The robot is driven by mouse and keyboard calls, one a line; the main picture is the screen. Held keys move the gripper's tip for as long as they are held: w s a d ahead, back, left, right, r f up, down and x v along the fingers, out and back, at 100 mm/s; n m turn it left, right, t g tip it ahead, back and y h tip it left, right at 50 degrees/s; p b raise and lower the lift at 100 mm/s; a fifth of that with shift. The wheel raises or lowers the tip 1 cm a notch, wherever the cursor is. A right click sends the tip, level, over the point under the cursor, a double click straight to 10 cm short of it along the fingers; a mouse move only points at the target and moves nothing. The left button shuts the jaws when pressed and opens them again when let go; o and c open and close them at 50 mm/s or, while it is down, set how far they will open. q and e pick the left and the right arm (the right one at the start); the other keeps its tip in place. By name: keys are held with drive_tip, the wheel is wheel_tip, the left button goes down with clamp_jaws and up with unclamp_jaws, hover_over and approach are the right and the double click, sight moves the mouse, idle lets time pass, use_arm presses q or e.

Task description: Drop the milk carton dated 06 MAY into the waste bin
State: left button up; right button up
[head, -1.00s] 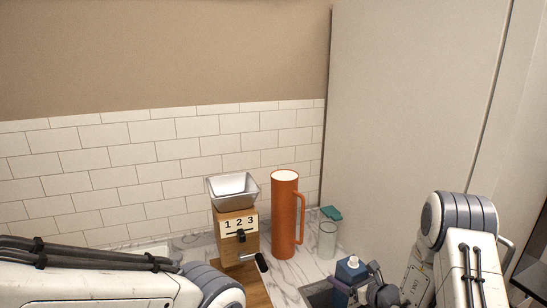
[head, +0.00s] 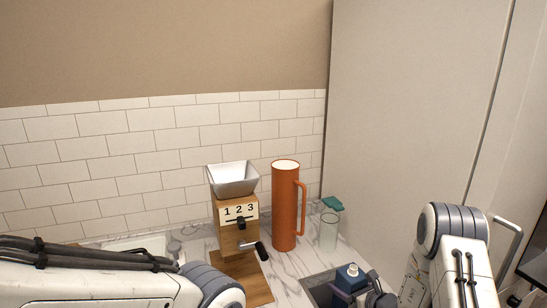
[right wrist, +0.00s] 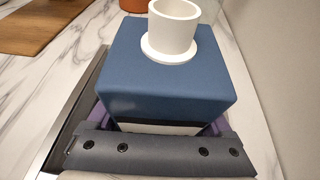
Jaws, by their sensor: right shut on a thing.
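A blue carton with a white round cap (head: 350,276) is at the bottom of the head view. My right gripper (head: 347,294) is shut on it. The carton also shows in the right wrist view (right wrist: 165,75), upright, with purple finger parts against its sides and a dark grey gripper bar in front. No date can be read on the faces that show. My left arm crosses the lower left of the head view, with its gripper out of the picture. No waste bin shows.
A wooden grinder (head: 238,235) marked 1 2 3, with a metal hopper, stands on a wooden board. An orange jug (head: 285,205), a clear glass (head: 328,233) and a teal item (head: 332,203) stand behind. A dark-edged grey area (head: 318,284) lies beside the carton.

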drive_tip(key=o, duration=1.4)
drive_tip(key=shift+c, duration=0.2)
drive_tip(key=b+v, duration=0.2)
drive_tip(key=v, duration=0.8)
drive_tip(key=shift+s+b, duration=0.2)
drive_tip(key=shift+b, duration=0.2)
drive_tip(key=shift+w+d, duration=0.1)
